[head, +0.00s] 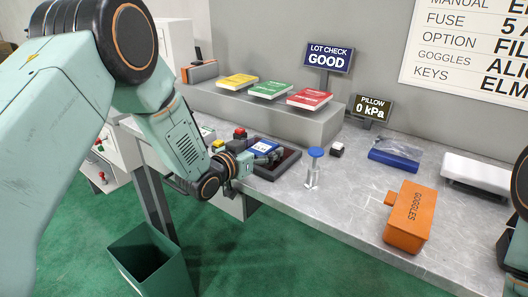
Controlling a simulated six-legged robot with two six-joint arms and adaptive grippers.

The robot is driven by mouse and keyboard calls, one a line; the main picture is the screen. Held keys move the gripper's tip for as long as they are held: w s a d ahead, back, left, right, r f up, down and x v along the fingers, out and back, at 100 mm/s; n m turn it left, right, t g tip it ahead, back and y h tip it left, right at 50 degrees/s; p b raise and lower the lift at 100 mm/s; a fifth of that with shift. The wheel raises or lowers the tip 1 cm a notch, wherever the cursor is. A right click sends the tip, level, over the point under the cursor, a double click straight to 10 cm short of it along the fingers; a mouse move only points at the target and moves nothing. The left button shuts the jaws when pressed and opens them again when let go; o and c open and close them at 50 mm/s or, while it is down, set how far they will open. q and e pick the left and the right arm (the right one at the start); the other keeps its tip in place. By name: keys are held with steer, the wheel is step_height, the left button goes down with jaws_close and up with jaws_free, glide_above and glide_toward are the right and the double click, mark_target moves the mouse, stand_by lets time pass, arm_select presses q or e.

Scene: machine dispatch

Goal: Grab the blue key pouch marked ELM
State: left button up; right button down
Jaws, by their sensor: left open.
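A small blue item with a white label (263,146), which looks like the key pouch, lies at a dark shallow tray (287,166) on the bench. Its marking is too small to read. My left gripper (272,156) is at this blue item, low over the tray, with its jaws open; its fingers partly cover the item. I cannot tell whether they touch it. My right gripper is not in view; only parts of my right arm show at the right edge.
An orange GOGGLES case (408,215) and a blue bar with clear film (394,159) lie farther right. Red, green and yellow booklets (309,98) lie on the raised shelf.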

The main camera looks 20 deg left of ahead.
arm_select(q)
steer(key=shift+c, duration=0.3)
steer(key=shift+w+d, duration=0.1)
steer(key=c, duration=1.3)
